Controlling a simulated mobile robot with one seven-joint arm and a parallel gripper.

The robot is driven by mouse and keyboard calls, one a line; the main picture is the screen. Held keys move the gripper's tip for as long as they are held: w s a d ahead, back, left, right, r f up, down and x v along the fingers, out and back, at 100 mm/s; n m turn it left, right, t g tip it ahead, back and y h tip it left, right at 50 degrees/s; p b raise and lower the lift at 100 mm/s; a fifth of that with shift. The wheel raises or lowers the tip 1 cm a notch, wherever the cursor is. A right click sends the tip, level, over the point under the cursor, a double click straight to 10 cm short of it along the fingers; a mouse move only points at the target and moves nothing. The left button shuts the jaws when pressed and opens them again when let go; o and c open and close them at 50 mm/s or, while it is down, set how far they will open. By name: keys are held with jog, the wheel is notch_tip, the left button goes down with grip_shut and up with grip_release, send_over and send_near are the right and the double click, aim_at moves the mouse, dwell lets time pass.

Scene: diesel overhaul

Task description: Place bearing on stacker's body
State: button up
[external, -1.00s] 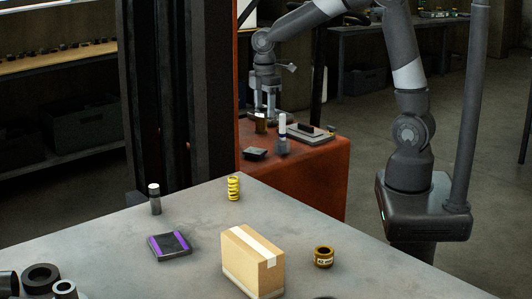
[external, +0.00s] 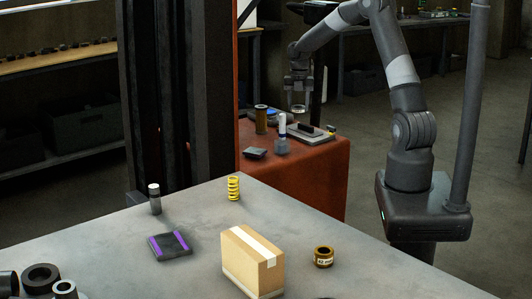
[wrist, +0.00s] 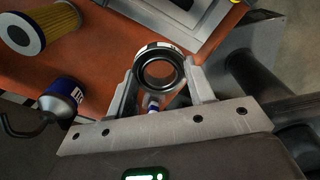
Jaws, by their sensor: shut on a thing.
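My gripper (external: 299,98) is shut on a dark metal ring, the bearing (wrist: 160,68), with a pale label on its outer wall. In the wrist view the ring sits between the two fingers (wrist: 160,88), and its open bore faces the camera. In the external view the bearing (external: 298,108) looks small below the fingers. It appears held above the stacker's red-orange body (external: 320,165), which also fills much of the wrist view (wrist: 95,60).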

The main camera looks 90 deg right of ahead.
jog(key=w+a+f, duration=0.1)
jog(key=w+f, duration=0.1)
jog(key=w, duration=0.1)
jog(key=w+a+f, duration=0.1)
jog(key=w+f, duration=0.2)
jog(key=w+a+f, duration=0.1)
jog(key=w+f, duration=0.1)
jog(key=w, duration=0.1)
jog(key=shift+w+f, duration=0.2)
jog(key=shift+f, duration=2.2)
jog(key=shift+f, duration=0.1)
jog(key=o, duration=1.1)
